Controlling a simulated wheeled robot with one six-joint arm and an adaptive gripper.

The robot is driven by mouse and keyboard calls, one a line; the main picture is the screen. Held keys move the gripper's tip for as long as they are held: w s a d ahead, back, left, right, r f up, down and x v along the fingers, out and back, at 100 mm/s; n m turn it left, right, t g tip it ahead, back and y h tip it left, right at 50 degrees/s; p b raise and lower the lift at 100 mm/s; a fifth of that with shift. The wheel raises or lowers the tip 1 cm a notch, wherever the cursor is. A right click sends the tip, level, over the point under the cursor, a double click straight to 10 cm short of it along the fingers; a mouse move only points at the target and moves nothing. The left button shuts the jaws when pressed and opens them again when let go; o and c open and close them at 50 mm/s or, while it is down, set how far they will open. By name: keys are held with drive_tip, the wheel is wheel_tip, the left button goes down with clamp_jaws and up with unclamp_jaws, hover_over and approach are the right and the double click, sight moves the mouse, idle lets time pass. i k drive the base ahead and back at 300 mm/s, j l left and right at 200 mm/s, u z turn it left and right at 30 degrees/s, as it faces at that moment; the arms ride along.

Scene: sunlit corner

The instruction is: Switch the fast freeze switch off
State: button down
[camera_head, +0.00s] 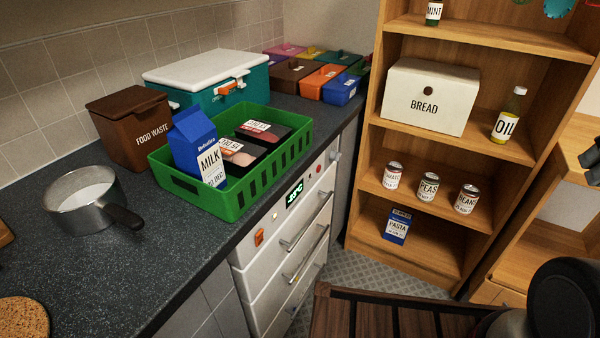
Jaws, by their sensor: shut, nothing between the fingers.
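The freezer's white control panel (270,226) is under the front edge of the dark counter. An orange rocker switch (259,237) is at the panel's left end; its label and exact position are too small to read. A lit green display (294,194) and a small red round part (319,168) are further right on the panel. I cannot read which control is marked fast freeze. Dark tips that look like my gripper (591,165) show at the right picture edge, shut and empty, far from the panel. Most of the gripper is cut off.
A green crate (240,199) with a milk carton and packs stands on the counter above the panel. A pot (84,200) is at left. Drawer handles (298,235) stick out below the panel. A dark slatted wooden surface (375,312) is in front, with a shelf unit (440,150) at right.

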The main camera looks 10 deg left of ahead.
sight(259, 238)
drive_tip(key=u, duration=1.25)
